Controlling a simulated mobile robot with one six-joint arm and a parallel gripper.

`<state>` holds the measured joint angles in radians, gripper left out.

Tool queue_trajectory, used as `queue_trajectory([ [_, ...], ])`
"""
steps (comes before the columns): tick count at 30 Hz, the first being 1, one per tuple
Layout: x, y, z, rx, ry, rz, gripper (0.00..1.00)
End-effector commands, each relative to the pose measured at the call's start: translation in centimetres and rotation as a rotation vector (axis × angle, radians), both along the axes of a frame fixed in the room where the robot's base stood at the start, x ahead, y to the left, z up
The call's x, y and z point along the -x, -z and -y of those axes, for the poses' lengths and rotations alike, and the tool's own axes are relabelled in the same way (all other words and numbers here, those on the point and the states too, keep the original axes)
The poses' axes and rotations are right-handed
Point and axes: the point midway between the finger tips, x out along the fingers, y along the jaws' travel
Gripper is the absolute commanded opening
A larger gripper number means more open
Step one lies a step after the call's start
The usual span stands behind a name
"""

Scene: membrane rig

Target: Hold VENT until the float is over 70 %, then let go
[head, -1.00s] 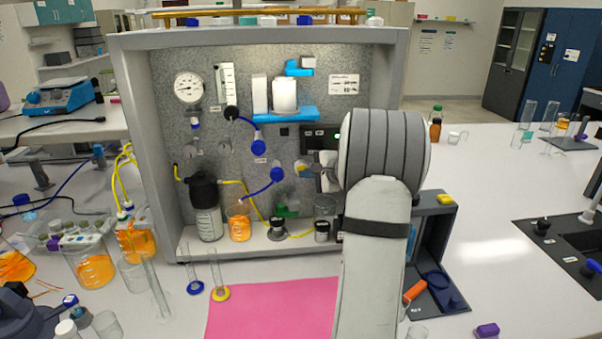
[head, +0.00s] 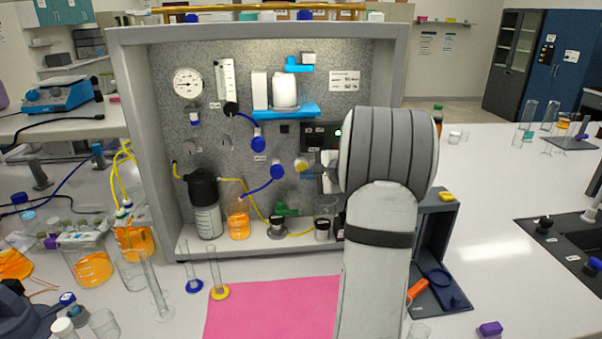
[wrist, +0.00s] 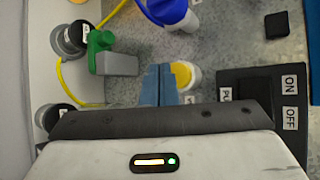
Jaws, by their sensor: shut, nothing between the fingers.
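A round yellow button (head: 301,164) with a pale rim sits on the grey panel, right of a blue valve; it also shows in the wrist view (wrist: 184,76). Its label is too small to read, so I cannot confirm it is VENT. My gripper (wrist: 165,70) is shut and empty, its blue-grey fingers close beside the button in the wrist view. In the head view my wrist stands right of the button, which is uncovered; contact is not visible. A clear scale tube (head: 228,80) is at the panel's upper left; its float cannot be read.
A switch box marked ON and OFF (wrist: 263,95) is close by my fingers. A blue valve (wrist: 170,10) and a green valve (wrist: 100,52) with yellow tubing are also near. Glassware and a pink mat (head: 270,310) lie in front.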

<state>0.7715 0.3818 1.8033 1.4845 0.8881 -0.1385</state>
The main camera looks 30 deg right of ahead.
Motion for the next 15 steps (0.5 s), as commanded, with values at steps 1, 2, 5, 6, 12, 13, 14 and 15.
queue_trajectory([
  [1,0.0,0.0,0.0,0.000,0.000,0.000,0.00],
  [2,0.0,0.0,0.0,0.000,0.000,0.000,0.00],
  [5,0.0,0.0,0.0,0.000,0.000,0.000,0.00],
  [6,0.0,0.0,0.0,0.000,0.000,0.000,0.00],
  [12,1.3,0.2,-0.6,0.001,0.001,0.001,0.00],
  [13,1.6,0.2,-0.7,0.001,0.002,0.001,0.00],
  [14,1.9,0.2,-0.8,0.001,0.002,0.001,0.00],
  [15,2.3,0.2,-1.0,0.001,0.002,0.001,0.00],
])
